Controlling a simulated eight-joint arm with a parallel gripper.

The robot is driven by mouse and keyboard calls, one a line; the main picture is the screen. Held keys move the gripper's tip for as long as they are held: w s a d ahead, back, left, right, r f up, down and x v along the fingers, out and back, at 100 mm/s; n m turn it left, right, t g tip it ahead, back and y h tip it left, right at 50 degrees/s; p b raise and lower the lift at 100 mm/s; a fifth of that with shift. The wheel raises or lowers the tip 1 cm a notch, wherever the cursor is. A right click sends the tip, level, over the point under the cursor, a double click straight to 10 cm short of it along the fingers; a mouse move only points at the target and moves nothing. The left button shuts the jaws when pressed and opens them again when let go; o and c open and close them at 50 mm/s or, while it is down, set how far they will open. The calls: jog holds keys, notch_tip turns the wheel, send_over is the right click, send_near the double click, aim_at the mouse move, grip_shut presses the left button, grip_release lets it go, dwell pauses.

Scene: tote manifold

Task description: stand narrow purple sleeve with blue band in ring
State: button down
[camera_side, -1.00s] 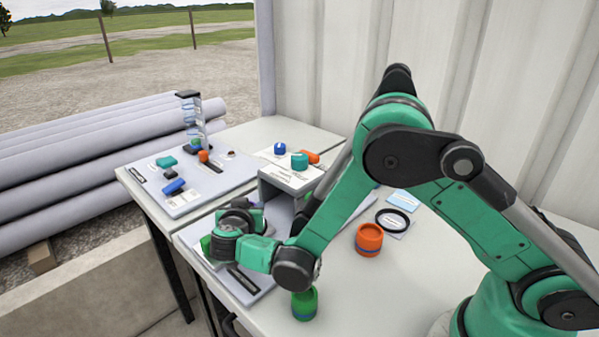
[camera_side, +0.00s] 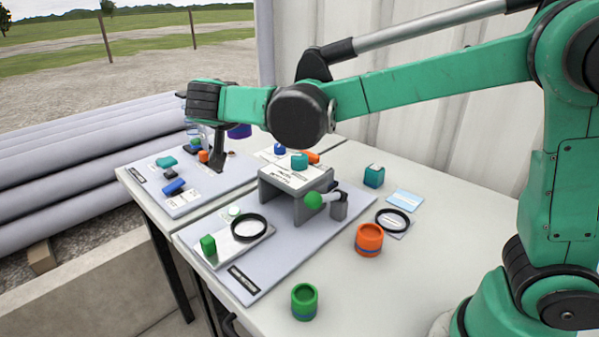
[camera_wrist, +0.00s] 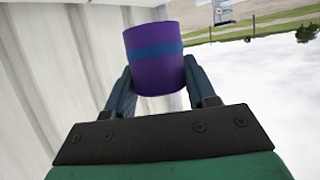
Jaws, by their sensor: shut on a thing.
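My gripper (camera_wrist: 160,82) is shut on the narrow purple sleeve (camera_wrist: 154,72), which has a blue band around it. The fingers press its two sides in the wrist view. In the side view the sleeve (camera_side: 240,131) shows only partly behind my wrist, held in the air over the far part of the bench. One black ring (camera_side: 238,236) lies on a pale plate at the front left of the grey board. Another black ring (camera_side: 379,221) lies on a pale card at the right. Both rings look empty, and the sleeve is well apart from them.
A green block (camera_side: 208,245) stands by the left ring. A grey stand (camera_side: 268,190) and a green ball-ended lever (camera_side: 314,201) are mid-board. An orange sleeve (camera_side: 369,239), green sleeve (camera_side: 304,301) and teal block (camera_side: 374,176) stand on the table.

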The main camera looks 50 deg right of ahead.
jog(key=s+d+r+n+t+y, duration=0.3)
jog(key=s+n+y, duration=0.1)
jog(key=n+y, duration=0.1)
jog(key=s+d+f, duration=0.1)
jog(key=d+f, duration=0.1)
jog(key=f, duration=0.1)
jog(key=s+d+f, duration=0.1)
jog(key=s+f, duration=0.1)
jog(key=f, duration=0.2)
jog(key=s+d+f, duration=0.2)
jog(key=f, duration=0.2)
jog(key=shift+s+d, duration=0.15)
jog(key=shift+d, duration=0.2)
jog(key=s+d+r+m+g+h, duration=0.1)
jog(key=s+d+m+g+h, duration=0.2)
jog(key=d+m+g+h, duration=0.35)
notch_tip(320, 180, up, 8)
jog(key=m+g+h, duration=0.2)
jog(key=m+g, duration=0.9)
jog(key=m, duration=0.1)
send_over(392, 221)
jog(key=shift+g, duration=0.25)
notch_tip(392, 221, down, 20)
jog(key=shift+a+f, duration=0.1)
